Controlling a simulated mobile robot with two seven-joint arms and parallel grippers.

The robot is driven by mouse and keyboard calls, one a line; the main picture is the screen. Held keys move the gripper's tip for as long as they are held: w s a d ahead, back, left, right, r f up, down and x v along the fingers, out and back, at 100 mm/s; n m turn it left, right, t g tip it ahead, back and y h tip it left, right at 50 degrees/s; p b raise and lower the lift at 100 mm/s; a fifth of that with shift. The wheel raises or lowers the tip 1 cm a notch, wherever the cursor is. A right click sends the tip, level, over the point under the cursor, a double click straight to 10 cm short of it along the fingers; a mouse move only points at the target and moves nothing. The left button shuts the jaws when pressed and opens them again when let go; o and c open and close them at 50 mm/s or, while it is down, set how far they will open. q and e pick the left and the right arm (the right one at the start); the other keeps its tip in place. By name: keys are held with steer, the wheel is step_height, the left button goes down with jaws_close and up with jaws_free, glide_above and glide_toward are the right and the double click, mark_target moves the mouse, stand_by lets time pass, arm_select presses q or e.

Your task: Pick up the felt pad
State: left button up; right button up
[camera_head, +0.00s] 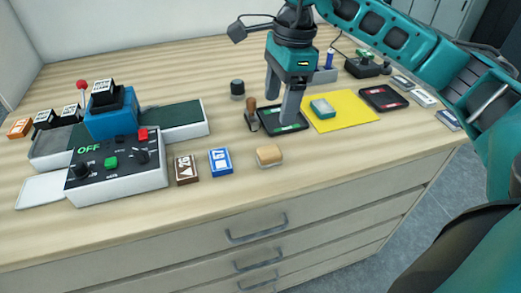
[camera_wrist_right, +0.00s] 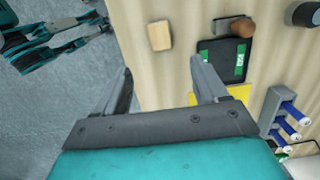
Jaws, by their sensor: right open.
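I cannot tell for certain which item is the felt pad. A small tan block (camera_head: 269,155) lies near the table's front edge and shows in the wrist view (camera_wrist_right: 159,36). A flat black pad (camera_head: 284,126) with green marks lies behind it, also in the wrist view (camera_wrist_right: 222,62). A teal block (camera_head: 322,108) rests on a yellow sheet (camera_head: 350,108). My right gripper (camera_head: 280,108) is open and empty, pointing down.
A brown-knobbed stamp (camera_head: 251,112) and dark cylinder (camera_head: 237,89) stand near the black pad. A machine with a grey control box (camera_head: 116,170) fills the left. Brown (camera_head: 186,169) and blue (camera_head: 220,161) boxes lie beside it. Another black pad (camera_head: 383,98) lies right.

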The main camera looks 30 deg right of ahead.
glide_above(269, 151)
steer(key=d, duration=0.1)
steer(key=f, duration=0.6)
steer(key=shift+s+d+f, duration=0.15)
steer(key=shift+s+f, duration=0.05)
steer(key=shift+f, duration=0.2)
steer(key=shift+w+a+f, duration=0.1)
steer(key=shift+a+f, duration=0.1)
steer(key=shift+f, duration=0.75)
steer(key=shift+a+f, duration=0.15)
steer(key=shift+f, duration=0.85)
steer(key=shift+w+a+f, duration=0.1)
steer(key=shift+a+f, duration=0.1)
steer(key=shift+f, duration=0.75)
steer(key=shift+c, duration=0.4)
steer(key=c, duration=1.1)
